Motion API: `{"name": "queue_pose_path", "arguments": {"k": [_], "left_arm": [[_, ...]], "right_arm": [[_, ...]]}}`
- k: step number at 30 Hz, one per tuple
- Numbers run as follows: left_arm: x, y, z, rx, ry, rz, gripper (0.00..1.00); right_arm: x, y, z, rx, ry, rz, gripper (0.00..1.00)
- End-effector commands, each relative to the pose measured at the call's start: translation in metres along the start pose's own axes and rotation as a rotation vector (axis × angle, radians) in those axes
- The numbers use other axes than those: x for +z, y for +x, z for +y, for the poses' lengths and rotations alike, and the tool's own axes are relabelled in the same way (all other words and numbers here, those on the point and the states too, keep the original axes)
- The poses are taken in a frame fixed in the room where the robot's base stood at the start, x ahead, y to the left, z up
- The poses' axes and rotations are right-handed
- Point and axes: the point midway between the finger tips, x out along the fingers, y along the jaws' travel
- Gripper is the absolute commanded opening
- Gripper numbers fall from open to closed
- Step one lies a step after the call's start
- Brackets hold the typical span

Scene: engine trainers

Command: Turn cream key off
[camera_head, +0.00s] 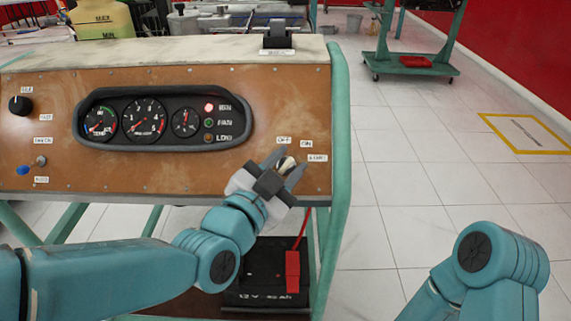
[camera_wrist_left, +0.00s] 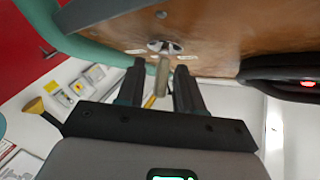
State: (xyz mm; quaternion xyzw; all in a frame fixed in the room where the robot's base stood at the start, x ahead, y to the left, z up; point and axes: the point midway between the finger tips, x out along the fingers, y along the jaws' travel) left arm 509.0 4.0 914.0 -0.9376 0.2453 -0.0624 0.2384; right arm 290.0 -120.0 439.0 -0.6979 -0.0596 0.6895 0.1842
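The cream key (camera_head: 287,163) sits in its switch at the right of the brown panel, below the OFF, ON and START labels (camera_head: 301,147). In the left wrist view the key (camera_wrist_left: 163,76) sticks out from a round metal switch (camera_wrist_left: 163,46). My left gripper (camera_head: 284,168) is at the key, and its two fingers (camera_wrist_left: 161,82) stand on either side of it with a visible gap to each. It is open and partly hides the key in the head view. I cannot tell exactly which label the key points to. My right gripper is out of view.
The panel has a gauge cluster (camera_head: 165,118) with a lit red lamp (camera_head: 208,107), a black knob (camera_head: 19,104) and a toggle switch (camera_head: 41,160). A battery with a red terminal cover (camera_head: 292,271) is below.

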Motion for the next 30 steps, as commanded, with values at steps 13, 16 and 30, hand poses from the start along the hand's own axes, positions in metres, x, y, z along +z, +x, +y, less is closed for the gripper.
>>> {"name": "queue_pose_path", "arguments": {"k": [13,16,30], "left_arm": [[0.001,0.000,0.001,-0.009,-0.009,0.000,0.00],[0.002,0.000,0.002,-0.029,-0.026,0.001,0.00],[0.002,0.000,0.004,-0.278,-0.239,0.000,0.00]], "right_arm": [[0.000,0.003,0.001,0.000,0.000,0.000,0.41],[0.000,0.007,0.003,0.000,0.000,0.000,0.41],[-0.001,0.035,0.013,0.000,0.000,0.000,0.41]]}}
